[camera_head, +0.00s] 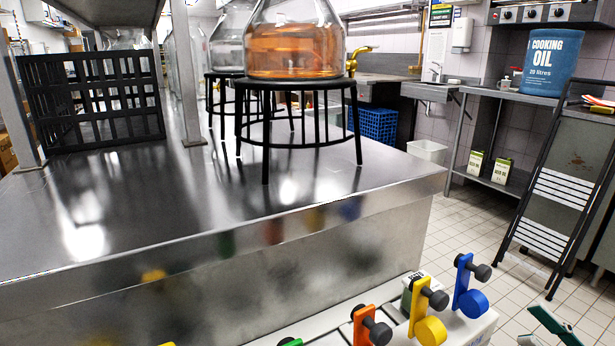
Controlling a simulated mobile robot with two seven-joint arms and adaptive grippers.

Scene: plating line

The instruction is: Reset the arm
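My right gripper (537,325) is only partly in view at the bottom right corner. Two dark green finger parts show there, with floor tiles visible between them, and I see nothing held. The rest of this gripper is cut off by the frame edge. It is over the floor, to the right of a white unit with coloured levers, and apart from it. My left gripper and arm are not in view.
A steel counter (130,230) fills the left and middle. It bears black round stands (295,138) with glass vessels, one with amber liquid (295,50), and a black crate (92,100). The white unit (470,327) is in front. A folded ladder (560,190) stands right.

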